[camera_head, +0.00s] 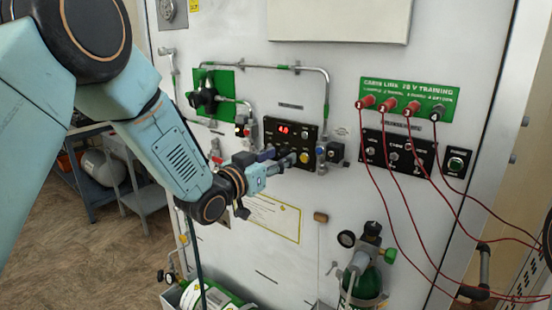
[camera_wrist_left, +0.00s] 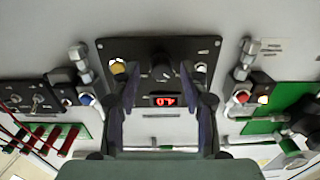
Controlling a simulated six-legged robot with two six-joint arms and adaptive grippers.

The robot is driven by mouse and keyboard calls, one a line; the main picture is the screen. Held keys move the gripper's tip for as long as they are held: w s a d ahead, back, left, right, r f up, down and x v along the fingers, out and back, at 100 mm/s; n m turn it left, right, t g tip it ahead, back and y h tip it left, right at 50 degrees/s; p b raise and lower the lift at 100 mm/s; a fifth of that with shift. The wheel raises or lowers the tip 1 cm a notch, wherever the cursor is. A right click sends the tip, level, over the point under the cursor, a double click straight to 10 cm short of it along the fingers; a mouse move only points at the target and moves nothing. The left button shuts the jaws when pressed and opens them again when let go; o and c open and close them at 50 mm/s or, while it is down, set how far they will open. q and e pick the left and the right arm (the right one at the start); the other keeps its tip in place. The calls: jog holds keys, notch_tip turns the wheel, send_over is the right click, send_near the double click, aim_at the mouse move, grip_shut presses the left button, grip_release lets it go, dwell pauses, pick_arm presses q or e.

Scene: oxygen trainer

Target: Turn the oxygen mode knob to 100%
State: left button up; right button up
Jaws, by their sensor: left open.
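A black control panel (camera_head: 310,136) with a red lit display (camera_head: 285,130) is on the white wall board. In the left wrist view the panel (camera_wrist_left: 180,45) appears upside down, its display (camera_wrist_left: 165,101) between my fingers. A dark knob (camera_wrist_left: 161,70) with a pale mark sits on the panel between the fingertips; its setting is too small to read. My left gripper (camera_head: 285,158) is in front of the panel's lower part. In the wrist view my left gripper (camera_wrist_left: 156,72) is open, its fingers either side of the knob; contact cannot be told. My right gripper is not in view.
A yellow knob (camera_head: 304,157) is at the panel's lower right, close to my fingers. Valves and pipes (camera_head: 327,100) flank the panel. A second black panel (camera_head: 398,155) with red cables stands right. A green cylinder (camera_head: 366,284) is below.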

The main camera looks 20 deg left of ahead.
pick_arm(q)
jog(key=shift+w+f, duration=0.15)
jog(key=shift+w, duration=0.1)
jog(key=shift+c, duration=0.7)
jog(key=shift+w, duration=0.1)
jog(key=shift+c, duration=0.7)
jog(key=shift+a, duration=0.1)
jog(key=c, duration=0.3)
grip_shut()
jog(key=shift+m, duration=0.3)
jog(key=m+b, duration=0.2)
jog(key=m, duration=0.2)
jog(key=shift+m+b, duration=0.35)
jog(key=shift+m, duration=0.05)
jog(key=m+b, duration=0.2)
jog(key=m, duration=0.1)
jog(key=m+b, duration=0.1)
jog(key=m, duration=0.1)
jog(key=shift+r, duration=0.25)
jog(key=shift+m, duration=0.3)
